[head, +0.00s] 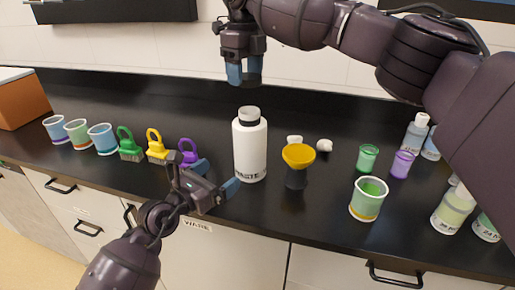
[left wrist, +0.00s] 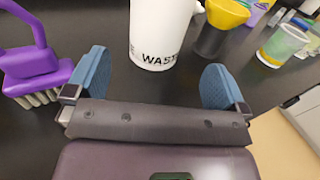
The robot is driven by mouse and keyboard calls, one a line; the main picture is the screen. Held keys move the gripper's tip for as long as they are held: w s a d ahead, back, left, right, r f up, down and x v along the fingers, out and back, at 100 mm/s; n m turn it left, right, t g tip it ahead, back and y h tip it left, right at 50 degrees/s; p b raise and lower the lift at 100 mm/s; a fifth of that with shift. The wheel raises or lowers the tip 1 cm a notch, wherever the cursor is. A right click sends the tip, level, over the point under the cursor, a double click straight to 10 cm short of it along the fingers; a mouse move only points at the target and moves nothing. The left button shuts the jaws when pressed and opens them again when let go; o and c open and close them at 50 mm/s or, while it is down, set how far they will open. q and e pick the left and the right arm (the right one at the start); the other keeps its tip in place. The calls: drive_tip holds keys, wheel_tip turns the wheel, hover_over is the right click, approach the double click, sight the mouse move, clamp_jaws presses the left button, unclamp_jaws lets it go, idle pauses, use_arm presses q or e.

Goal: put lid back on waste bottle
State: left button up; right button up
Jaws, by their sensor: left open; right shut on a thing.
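The white waste bottle (head: 250,150) stands upright on the black counter, its neck uncapped. Its lower part, marked WASTE, shows in the left wrist view (left wrist: 160,35). My right gripper (head: 244,74) is above the bottle's mouth, apart from it. It is shut on a dark thing that looks like the lid (head: 250,80), mostly hidden by the blue fingers. My left gripper (head: 215,178) is open and empty at the counter's front, just left of and in front of the bottle. In the left wrist view its fingers (left wrist: 158,84) point toward the bottle without touching it.
A yellow funnel (head: 298,155) in a dark holder stands right of the bottle. A purple brush (head: 188,150), also in the left wrist view (left wrist: 35,65), is close to my left gripper. Cups stand on both sides, bottles at right. The counter behind the waste bottle is clear.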

sight(249, 153)
drive_tip(key=shift+s+r, duration=0.1)
idle(0.3)
use_arm(q)
drive_tip(key=x, duration=1.2)
drive_tip(key=c, duration=1.1)
drive_tip(key=shift+o, duration=0.2)
use_arm(e)
drive_tip(key=shift+f, duration=2.5)
drive_tip(key=shift+f, duration=0.1)
drive_tip(key=shift+f, duration=0.85)
drive_tip(key=shift+f, duration=0.55)
